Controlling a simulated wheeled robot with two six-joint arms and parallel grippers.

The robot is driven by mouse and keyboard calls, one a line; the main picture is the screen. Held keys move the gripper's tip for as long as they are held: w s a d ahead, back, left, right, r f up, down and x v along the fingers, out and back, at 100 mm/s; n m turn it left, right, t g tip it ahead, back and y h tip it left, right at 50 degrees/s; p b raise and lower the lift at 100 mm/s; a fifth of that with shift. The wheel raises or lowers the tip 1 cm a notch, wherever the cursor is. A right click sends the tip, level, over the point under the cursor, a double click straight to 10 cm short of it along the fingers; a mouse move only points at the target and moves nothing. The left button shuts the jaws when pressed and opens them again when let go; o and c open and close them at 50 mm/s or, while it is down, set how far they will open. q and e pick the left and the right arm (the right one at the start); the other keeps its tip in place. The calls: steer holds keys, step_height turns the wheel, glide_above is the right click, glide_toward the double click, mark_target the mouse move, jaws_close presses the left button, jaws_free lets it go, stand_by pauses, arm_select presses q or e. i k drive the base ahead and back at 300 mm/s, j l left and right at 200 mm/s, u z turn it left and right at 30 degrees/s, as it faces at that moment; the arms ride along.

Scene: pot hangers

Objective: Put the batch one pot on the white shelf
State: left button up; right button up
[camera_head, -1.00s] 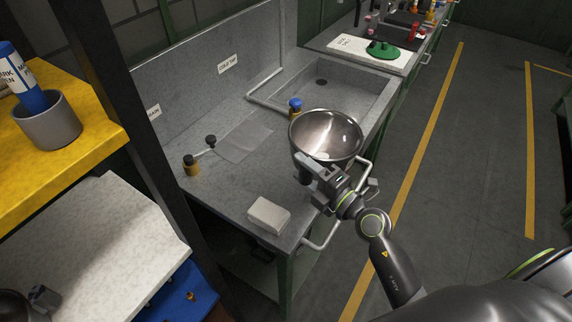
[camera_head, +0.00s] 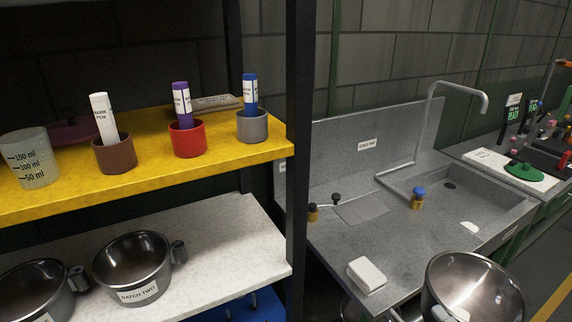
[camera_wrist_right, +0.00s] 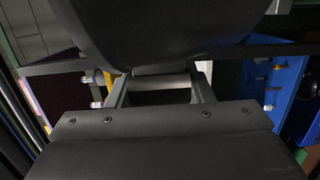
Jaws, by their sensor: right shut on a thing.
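A steel pot (camera_head: 480,283) is at the lower right of the head view, in front of the sink counter; no label shows on it. The right wrist view shows my right gripper (camera_wrist_right: 160,88) shut on the pot's handle, with the dark pot body (camera_wrist_right: 165,35) beyond. The white shelf (camera_head: 225,235) is at the left, below a yellow shelf. On it stand a pot labelled BATCH TWO (camera_head: 132,268) and another pot (camera_head: 35,292), cut off at the left edge, its label not readable. My left gripper is not in view.
The yellow shelf (camera_head: 60,190) above holds cups with pens and a measuring beaker (camera_head: 28,160). A black post (camera_head: 298,150) stands between shelves and sink counter. A white block (camera_head: 367,274) lies on the counter (camera_head: 345,235). The white shelf is clear right of the BATCH TWO pot.

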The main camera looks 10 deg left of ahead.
mark_target(189, 235)
steer(key=k+u, duration=0.1)
steer(key=u, duration=0.95)
